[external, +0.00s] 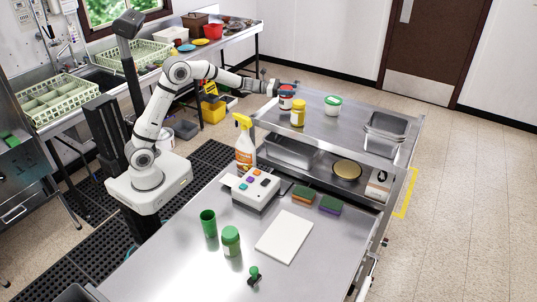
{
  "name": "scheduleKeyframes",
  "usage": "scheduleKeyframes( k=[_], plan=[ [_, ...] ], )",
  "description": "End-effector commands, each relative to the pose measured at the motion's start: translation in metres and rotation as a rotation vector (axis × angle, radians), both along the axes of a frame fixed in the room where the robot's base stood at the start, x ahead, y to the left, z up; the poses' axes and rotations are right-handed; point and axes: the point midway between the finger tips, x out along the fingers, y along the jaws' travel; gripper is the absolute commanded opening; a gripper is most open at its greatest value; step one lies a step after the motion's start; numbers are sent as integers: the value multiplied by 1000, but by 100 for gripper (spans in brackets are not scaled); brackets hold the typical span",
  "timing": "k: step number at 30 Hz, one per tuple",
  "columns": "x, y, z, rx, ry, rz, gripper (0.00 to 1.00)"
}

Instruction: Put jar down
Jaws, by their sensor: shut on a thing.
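My arm reaches right to the top shelf of the steel cart (357,138). My gripper (277,88) is at the shelf's far left end, shut on a small jar (286,101) with a pale body, a red band and a dark top. The jar is upright at the shelf's surface; I cannot tell whether it touches. The gripper hides part of it. A yellow jar (297,115) with a pale lid stands just in front of it, and a white tub (333,107) with a green lid stands to its right.
Steel pans (386,130) sit at the cart's right end. The top shelf between tub and pans is clear. A spray bottle (244,145) stands near the cart's left end. The front table (190,262) holds a button box (256,190), sponges (303,196) and a green jar (231,242).

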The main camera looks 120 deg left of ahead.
Motion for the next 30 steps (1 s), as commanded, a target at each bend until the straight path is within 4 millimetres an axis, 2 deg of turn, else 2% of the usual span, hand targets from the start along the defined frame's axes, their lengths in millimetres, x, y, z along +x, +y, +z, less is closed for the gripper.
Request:
scheduleKeyframes(
  k=[4,16,17,24,30],
  plan=[
    [0,0,-15,0,-1,0,0],
    [0,0,-22,2,-1,0,0],
    [0,0,-23,0,0,0,54],
    [0,0,-21,0,1,0,73],
    [0,0,-21,0,1,0,75]
  ],
)
